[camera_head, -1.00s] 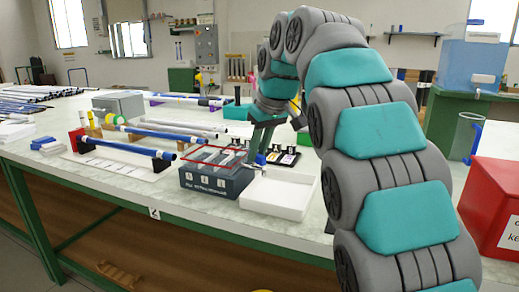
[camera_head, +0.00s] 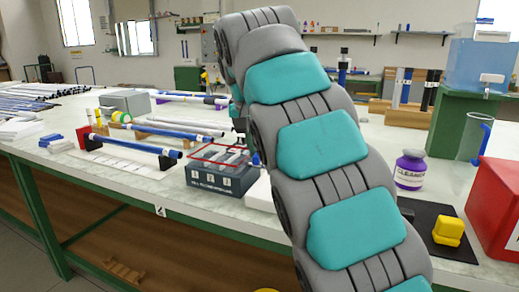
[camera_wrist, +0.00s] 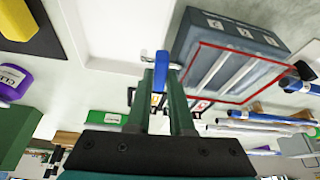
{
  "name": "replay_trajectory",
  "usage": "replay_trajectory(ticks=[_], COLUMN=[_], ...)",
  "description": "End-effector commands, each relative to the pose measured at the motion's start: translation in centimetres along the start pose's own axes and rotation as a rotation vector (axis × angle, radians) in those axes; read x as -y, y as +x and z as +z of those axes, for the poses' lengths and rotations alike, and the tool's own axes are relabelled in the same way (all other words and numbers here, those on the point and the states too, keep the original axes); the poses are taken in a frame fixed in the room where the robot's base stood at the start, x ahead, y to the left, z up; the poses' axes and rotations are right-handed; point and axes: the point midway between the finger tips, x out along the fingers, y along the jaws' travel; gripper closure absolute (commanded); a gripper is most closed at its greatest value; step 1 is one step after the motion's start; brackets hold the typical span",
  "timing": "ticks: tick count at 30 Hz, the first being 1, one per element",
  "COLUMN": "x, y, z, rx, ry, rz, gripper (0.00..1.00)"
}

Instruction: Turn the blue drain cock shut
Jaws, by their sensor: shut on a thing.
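I cannot tell whether this piece is the drain cock. Behind it lie a white tray (camera_wrist: 105,30) and a dark grey box with a red-framed clear cover (camera_wrist: 235,48). In the head view my gripper is hidden behind my arm, near the grey box (camera_head: 222,180). A blue water tank (camera_head: 474,65) with a pale tap (camera_head: 491,79) stands at the right, away from my gripper.
A purple-white bottle (camera_head: 409,170) and a yellow block (camera_head: 448,230) on a black mat (camera_head: 425,222) stand right of my arm. A red box (camera_head: 498,208) is at the right edge. Blue rods (camera_head: 138,143) lie on a rack at left.

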Motion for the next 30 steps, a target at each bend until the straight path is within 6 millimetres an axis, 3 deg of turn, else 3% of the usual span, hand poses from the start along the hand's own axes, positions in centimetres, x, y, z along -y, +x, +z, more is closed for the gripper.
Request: replay_trajectory(ticks=[10, 25, 26, 30], x=[0.38, 0.28, 0.28, 0.28], y=[-0.04, -0.07, -0.07, -0.06], z=[-0.05, -0.08, -0.08, -0.06], rx=[-0.003, -0.003, -0.003, -0.002], ry=[0.110, 0.127, 0.127, 0.126], rz=[0.044, 0.052, 0.052, 0.052], gripper=[1.00, 1.00, 0.78, 0.62])
